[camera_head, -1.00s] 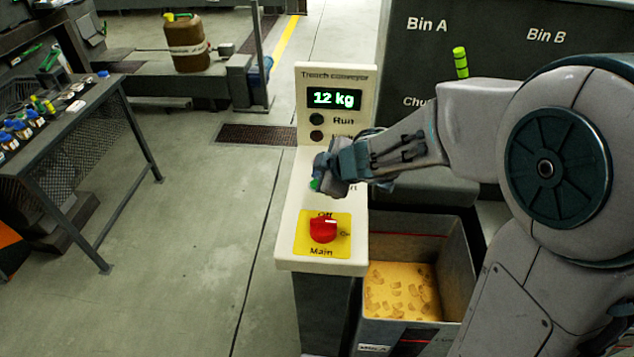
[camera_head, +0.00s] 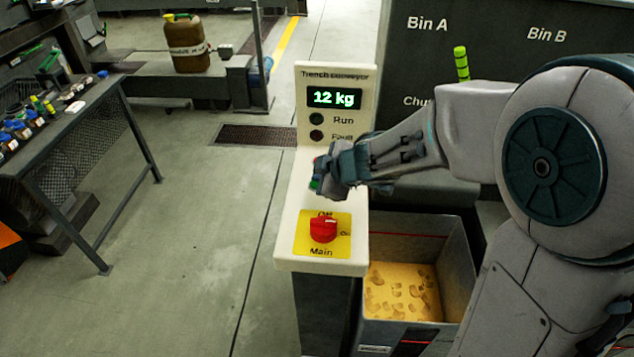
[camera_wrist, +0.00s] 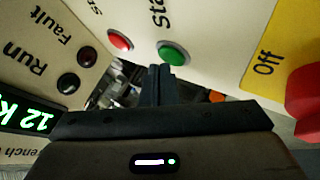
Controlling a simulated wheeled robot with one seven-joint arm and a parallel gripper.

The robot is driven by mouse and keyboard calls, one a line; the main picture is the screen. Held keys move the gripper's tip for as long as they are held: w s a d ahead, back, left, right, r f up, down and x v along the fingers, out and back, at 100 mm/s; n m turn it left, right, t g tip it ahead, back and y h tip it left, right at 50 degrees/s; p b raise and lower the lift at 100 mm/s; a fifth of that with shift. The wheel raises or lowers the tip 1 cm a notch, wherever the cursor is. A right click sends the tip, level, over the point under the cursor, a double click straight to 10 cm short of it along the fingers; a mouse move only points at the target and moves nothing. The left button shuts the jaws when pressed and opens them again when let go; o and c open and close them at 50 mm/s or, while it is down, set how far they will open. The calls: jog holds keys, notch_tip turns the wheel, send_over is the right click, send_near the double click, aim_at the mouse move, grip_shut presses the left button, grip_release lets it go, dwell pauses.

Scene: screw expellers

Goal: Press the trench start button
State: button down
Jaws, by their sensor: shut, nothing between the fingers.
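The trench conveyor panel (camera_head: 283,262) is a cream pedestal with a sloped face. In the wrist view, the green start button (camera_wrist: 173,53) sits under a partly cut-off "Sta" label, with the red stop button (camera_wrist: 120,41) to its left. My gripper (camera_wrist: 162,72) is shut and empty, its fingertips just below the green button in the picture. I cannot tell whether they touch it. In the head view, my gripper (camera_head: 328,183) is low over the panel's middle and hides most of the buttons; a bit of green (camera_head: 315,185) shows at its left edge.
The red main switch (camera_head: 323,230) on its yellow plate is nearer on the panel. The display (camera_head: 334,97) reads 12 kg; the Run lamp (camera_head: 317,119) and Fault lamp (camera_head: 316,135) look dark. A bin (camera_head: 455,262) with yellowish contents stands right.

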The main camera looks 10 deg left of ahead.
jog(key=shift+f+b, duration=0.3)
jog(key=shift+f, duration=0.15)
dwell(0.3)
jog(key=shift+r, duration=0.1)
jog(key=shift+r+p, duration=0.75)
jog(key=shift+p, duration=0.25)
jog(key=shift+r, duration=0.15)
notch_tip(320, 180, up, 5)
jog(key=p, duration=0.5)
jog(key=shift+p, duration=0.35)
